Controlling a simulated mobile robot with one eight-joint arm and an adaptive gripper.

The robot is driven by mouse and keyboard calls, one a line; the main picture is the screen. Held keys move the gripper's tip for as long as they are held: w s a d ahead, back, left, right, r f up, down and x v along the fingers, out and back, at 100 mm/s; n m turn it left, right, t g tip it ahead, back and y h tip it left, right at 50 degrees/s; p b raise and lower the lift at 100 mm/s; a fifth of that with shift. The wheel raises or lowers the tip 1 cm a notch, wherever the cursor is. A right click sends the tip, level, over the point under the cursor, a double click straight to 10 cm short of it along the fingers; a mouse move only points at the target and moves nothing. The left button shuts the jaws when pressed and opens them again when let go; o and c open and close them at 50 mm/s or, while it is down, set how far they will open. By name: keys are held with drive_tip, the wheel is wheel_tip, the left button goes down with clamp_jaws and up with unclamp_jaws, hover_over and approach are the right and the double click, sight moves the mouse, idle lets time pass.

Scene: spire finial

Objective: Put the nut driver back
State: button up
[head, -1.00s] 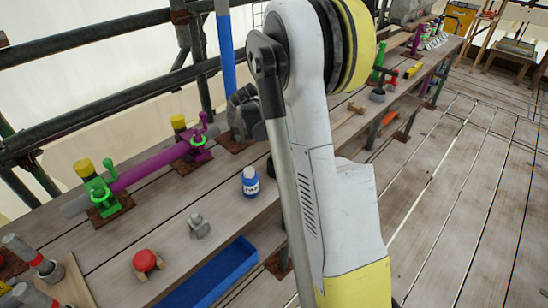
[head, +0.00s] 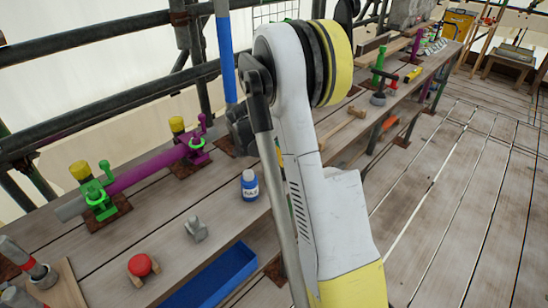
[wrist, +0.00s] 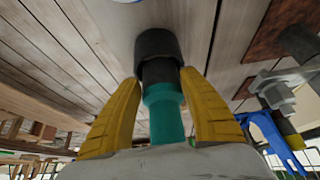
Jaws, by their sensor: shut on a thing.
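My gripper (wrist: 160,112) shows in the wrist view with its two yellow fingers closed on either side of a teal and black tool, which I take to be the nut driver (wrist: 164,112). Its teal part lies between the fingers and its thick black end points away from the gripper, over wooden planks. The rest of the tool is hidden by the gripper. In the head view my arm hides the fingertips and the tool.
Scaffold rails run behind; the floor at right is clear.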

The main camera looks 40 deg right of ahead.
drive_tip(key=shift+f+b, duration=0.3)
drive_tip(key=shift+f, duration=0.1)
drive_tip(key=o, duration=1.4)
drive_tip(key=shift+r, duration=0.1)
